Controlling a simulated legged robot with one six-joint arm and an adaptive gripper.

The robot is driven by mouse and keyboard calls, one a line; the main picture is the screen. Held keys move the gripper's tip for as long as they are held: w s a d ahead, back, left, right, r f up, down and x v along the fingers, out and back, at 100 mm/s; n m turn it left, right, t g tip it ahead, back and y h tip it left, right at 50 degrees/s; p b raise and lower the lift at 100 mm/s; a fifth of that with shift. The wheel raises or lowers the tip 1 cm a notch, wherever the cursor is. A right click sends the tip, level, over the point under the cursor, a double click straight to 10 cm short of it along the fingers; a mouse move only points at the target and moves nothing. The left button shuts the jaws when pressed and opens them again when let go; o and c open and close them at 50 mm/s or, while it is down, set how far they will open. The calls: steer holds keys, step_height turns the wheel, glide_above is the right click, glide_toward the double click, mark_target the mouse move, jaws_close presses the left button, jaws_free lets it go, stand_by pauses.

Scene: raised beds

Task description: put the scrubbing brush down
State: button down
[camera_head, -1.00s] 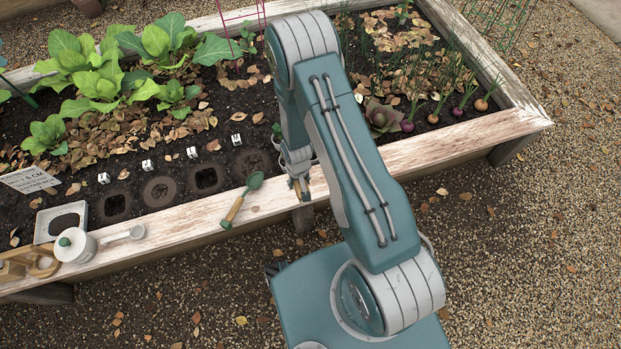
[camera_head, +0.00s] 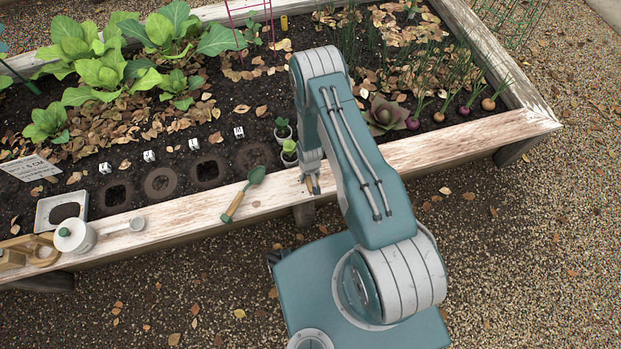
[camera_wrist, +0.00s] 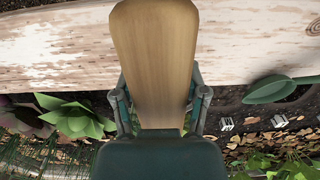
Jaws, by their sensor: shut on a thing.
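The scrubbing brush (camera_wrist: 157,60) shows its pale wooden body large in the middle of the wrist view; I cannot see its bristles. My gripper (camera_wrist: 160,108) is shut on it, with a finger on each side. In the head view my gripper (camera_head: 311,184) is small, above or at the bed's front board, with a bit of brown wood at its tip. I cannot tell there whether the brush touches the board. The pale, worn wooden board (camera_head: 413,152) runs along the front of the raised bed and also spans the wrist view (camera_wrist: 50,45).
A green trowel (camera_head: 243,193) lies on the board left of my gripper. The board to the right is clear.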

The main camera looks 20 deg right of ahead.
steer(key=shift+w+d+f, duration=0.2)
steer(key=shift+w+f, duration=0.65)
steer(key=shift+f, duration=0.25)
steer(key=shift+w+d+f, duration=0.1)
steer(key=shift+d+f, duration=0.05)
steer(key=shift+f, duration=1.55)
steer(key=shift+c, duration=0.6)
jaws_free()
steer(key=shift+r, duration=0.1)
